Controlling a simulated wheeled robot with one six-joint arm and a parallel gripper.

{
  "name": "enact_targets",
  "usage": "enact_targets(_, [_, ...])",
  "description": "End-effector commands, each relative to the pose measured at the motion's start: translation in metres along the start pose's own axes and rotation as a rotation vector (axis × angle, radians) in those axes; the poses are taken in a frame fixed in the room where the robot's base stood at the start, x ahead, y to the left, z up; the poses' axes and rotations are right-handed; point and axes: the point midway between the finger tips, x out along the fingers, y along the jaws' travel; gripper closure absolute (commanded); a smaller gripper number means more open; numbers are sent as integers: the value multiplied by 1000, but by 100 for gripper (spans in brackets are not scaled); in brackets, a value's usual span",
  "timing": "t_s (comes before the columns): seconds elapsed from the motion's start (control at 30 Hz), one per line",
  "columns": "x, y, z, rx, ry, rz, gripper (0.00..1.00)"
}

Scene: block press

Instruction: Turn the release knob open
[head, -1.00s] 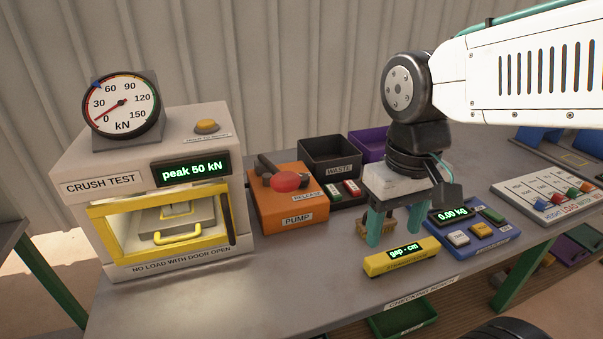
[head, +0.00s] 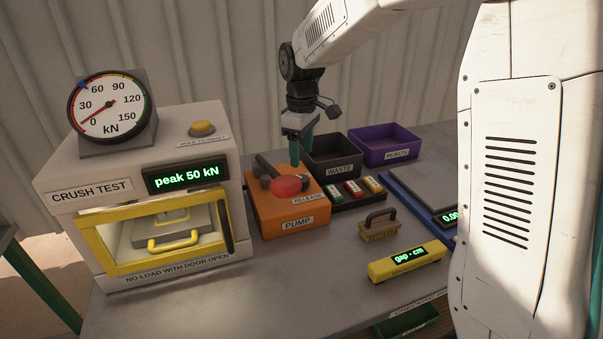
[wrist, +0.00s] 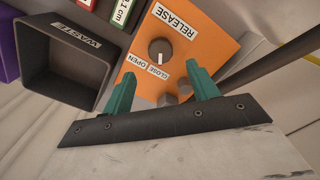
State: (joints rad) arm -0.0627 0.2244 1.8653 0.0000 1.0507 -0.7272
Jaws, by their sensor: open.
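The orange pump block (head: 262,218) stands right of the crush test machine, with a RELEASE label on it. The release knob (wrist: 159,51) shows in the wrist view as a round dark knob with a white mark, which points toward the CLOSE end of the CLOSE/OPEN label. My gripper (head: 299,150) hangs above the back right of the pump block, fingers down. In the wrist view my gripper (wrist: 160,84) is open, its two teal fingers apart and empty, with the knob ahead between them and not touched.
A dark lever with a red end (head: 287,186) lies across the pump block. The black waste bin (head: 333,157) and purple rejects bin (head: 385,145) stand behind it at right. A small coloured rack (head: 353,188), a handled brush (head: 380,226) and a yellow gauge (head: 407,262) are nearby.

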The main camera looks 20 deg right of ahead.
Motion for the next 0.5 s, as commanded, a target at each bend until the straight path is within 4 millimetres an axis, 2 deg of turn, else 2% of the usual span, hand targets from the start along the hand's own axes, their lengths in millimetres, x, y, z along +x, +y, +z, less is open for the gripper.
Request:
enact_targets(0.3, [49, -1, 2, 3, -3, -3, 41])
enact_targets(0.5, [69, 0, 1, 4, -1, -1, 41])
